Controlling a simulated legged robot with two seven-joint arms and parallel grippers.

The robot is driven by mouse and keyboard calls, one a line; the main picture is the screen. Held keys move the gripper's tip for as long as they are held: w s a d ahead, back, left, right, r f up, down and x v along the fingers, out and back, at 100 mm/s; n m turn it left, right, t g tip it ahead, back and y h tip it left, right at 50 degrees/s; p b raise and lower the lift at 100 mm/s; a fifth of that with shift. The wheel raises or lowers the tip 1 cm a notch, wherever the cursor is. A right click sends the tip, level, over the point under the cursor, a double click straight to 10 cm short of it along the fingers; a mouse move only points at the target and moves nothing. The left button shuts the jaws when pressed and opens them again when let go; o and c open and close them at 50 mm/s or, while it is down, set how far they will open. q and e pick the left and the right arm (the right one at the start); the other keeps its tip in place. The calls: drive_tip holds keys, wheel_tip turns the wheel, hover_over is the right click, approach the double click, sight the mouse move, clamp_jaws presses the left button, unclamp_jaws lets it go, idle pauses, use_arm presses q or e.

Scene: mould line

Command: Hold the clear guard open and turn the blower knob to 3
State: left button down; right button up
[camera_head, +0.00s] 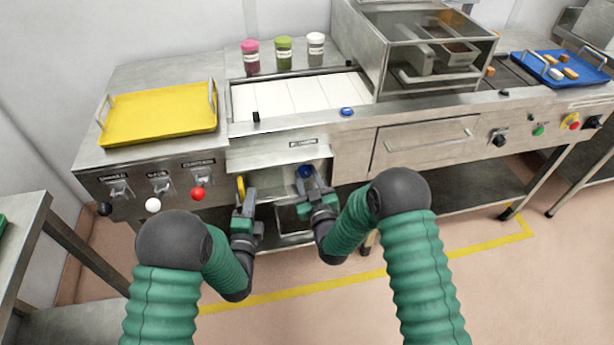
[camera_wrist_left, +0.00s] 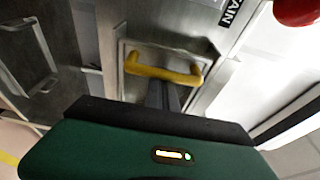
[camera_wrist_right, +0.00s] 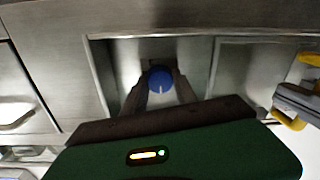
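The blue blower knob (camera_head: 304,171) sits in a recess on the machine's front. In the right wrist view the knob (camera_wrist_right: 160,79) shows a pale pointer mark towards the bottom. My right gripper (camera_head: 312,184) has a fingertip on each side of it, seemingly touching. The guard's yellow handle (camera_head: 240,188) stands left of the recess; the left wrist view shows the handle (camera_wrist_left: 165,70) as a curved bar. My left gripper (camera_head: 242,200) is closed at the handle's middle. The guard appears swung aside, clear of the knob; its clear pane is hard to make out. The dial numbers cannot be read.
Red (camera_head: 198,194), white (camera_head: 153,205) and black ball-ended levers stand left of the guard. A yellow tray (camera_head: 160,112), several jars and a glass-sided box (camera_head: 425,50) are on top. A closed drawer (camera_head: 425,145) is right of the recess. The floor in front is open.

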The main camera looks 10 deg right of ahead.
clamp_jaws()
